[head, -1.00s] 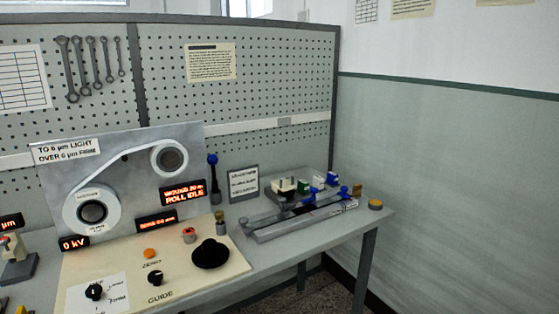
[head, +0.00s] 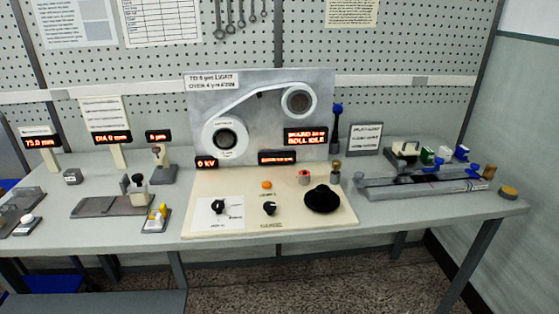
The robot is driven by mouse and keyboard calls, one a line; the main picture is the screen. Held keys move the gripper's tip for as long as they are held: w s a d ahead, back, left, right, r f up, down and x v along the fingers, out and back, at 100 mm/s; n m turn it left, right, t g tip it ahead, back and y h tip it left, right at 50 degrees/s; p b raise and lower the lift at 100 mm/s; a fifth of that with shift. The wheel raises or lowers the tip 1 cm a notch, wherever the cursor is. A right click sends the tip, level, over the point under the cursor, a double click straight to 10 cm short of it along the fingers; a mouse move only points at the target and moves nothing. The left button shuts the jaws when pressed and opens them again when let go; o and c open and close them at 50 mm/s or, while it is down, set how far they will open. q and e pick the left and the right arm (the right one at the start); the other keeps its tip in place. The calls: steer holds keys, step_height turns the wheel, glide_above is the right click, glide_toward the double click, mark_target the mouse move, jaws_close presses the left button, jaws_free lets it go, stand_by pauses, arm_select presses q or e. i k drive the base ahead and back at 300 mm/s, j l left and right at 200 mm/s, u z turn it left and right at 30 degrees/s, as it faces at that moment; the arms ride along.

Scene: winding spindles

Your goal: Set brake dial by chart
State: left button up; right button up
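The brake dial appears to be the black knob (head: 219,206) on a white printed card (head: 208,219) at the left of the cream control panel (head: 295,226); its lettering is too small to read fully. A chart plate (head: 211,82) above the winding machine (head: 262,100) seems to read "to 6 µm light, over 6 µm firm". A red display (head: 158,136) on a stand to the left shows what looks like a single digit and "µm". Neither gripper is in view.
A guide knob (head: 269,208), an orange button (head: 267,185) and a large black handwheel (head: 323,199) share the panel. Measuring stations with displays (head: 112,138) stand left. A grey rail fixture (head: 424,185) lies right. The bench front edge is clear.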

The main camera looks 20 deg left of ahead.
mark_target(218, 206)
steer(key=u, duration=1.25)
